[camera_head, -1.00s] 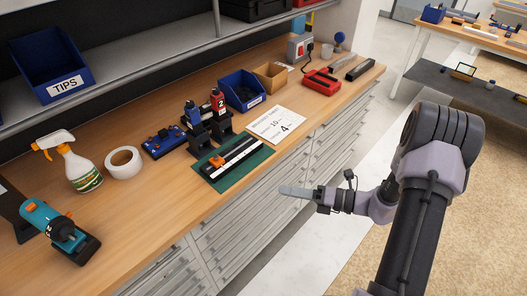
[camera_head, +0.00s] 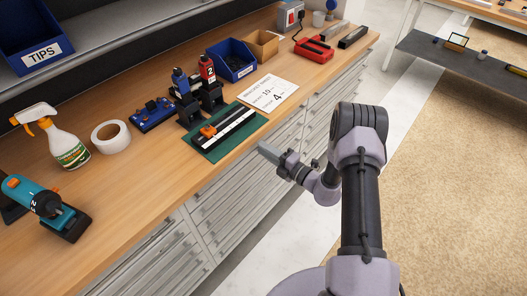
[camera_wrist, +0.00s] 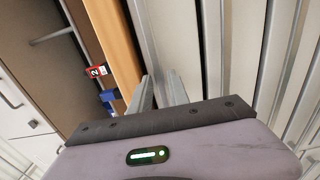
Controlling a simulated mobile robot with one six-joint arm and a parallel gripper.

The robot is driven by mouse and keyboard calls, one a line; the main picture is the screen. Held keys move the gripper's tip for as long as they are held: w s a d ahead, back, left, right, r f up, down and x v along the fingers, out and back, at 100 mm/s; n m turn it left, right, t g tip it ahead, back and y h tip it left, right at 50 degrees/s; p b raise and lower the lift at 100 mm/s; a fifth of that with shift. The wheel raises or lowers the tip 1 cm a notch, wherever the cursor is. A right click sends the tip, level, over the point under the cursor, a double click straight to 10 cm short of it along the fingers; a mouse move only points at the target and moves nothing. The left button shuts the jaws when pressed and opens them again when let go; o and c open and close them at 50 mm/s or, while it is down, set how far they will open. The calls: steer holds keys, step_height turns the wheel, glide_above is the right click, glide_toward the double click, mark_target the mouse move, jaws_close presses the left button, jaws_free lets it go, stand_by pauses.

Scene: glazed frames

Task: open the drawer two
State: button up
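Grey drawer fronts with long horizontal handles (camera_head: 240,190) fill the cabinet under the wooden bench top; those I can see look shut. No number on them is readable, so I cannot tell which is drawer two. My gripper (camera_head: 268,152) is beside the cabinet, near the bench's front edge, level with the upper drawers as far as I can judge. In the wrist view my gripper (camera_wrist: 161,85) has its two fingers apart with nothing between them. Drawer fronts (camera_wrist: 240,50) run past the fingers, close by; contact cannot be told.
The bench top (camera_head: 130,205) holds a spray bottle (camera_head: 66,148), a tape roll (camera_head: 111,137), a teal drill (camera_head: 40,200), a green mat (camera_head: 205,152) and a blue bin (camera_head: 238,62). Open floor (camera_head: 440,160) lies to the right of my arm.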

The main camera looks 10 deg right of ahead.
steer(key=shift+w+a, duration=0.3)
steer(key=shift+w, duration=0.1)
jaws_close()
stand_by(1.2)
